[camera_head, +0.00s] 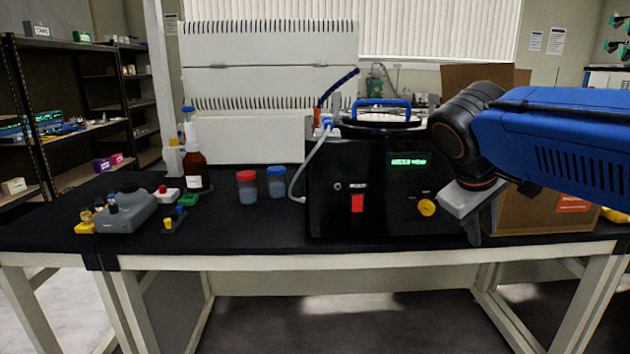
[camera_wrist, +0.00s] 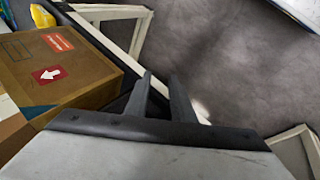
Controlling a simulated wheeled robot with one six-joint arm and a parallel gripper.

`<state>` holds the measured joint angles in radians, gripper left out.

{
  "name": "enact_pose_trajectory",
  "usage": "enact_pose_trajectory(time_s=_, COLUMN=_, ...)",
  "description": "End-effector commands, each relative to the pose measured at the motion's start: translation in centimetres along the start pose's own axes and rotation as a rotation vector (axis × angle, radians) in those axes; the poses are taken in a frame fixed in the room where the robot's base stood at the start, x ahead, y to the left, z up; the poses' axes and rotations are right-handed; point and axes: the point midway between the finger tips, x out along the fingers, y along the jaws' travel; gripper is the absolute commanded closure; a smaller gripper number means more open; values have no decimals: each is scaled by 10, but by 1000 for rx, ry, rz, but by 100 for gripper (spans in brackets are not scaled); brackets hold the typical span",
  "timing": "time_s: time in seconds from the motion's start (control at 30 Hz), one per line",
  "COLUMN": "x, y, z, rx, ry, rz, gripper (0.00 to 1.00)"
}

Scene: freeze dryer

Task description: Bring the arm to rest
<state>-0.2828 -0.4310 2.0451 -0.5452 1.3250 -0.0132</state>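My arm reaches in from the right in the head view, with a blue link and a black joint above the right part of the bench. My gripper (camera_head: 474,240) hangs fingers down in front of the black freeze dryer's (camera_head: 365,205) right side, near the bench's front edge. In the wrist view, the two dark fingers of my gripper (camera_wrist: 160,80) stand apart with nothing between them. Beyond them is the grey floor (camera_wrist: 230,50). The dryer shows a green display, a red switch and a yellow knob.
A cardboard box (camera_head: 540,212) stands on the bench behind and right of my gripper; it also shows in the wrist view (camera_wrist: 85,75). A red-capped jar (camera_head: 247,190), a blue-capped jar (camera_head: 276,185) and a brown bottle (camera_head: 195,170) stand left of the dryer. The bench front-left middle is clear.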

Motion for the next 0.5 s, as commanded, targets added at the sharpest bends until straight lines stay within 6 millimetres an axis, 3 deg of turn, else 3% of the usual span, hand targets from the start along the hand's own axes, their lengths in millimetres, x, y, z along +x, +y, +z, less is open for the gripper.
enact_pose_trajectory(time_s=0.03, x=11, y=-11, z=20, rx=32, ry=6, rz=-41, gripper=78)
enact_pose_trajectory(time_s=0.2, x=45, y=-59, z=74, rx=153, ry=42, rz=-187, gripper=78)
enact_pose_trajectory(time_s=0.4, x=77, y=-116, z=123, rx=318, ry=90, rz=-330, gripper=78)
enact_pose_trajectory(time_s=0.5, x=88, y=-138, z=137, rx=386, ry=109, rz=-378, gripper=78)
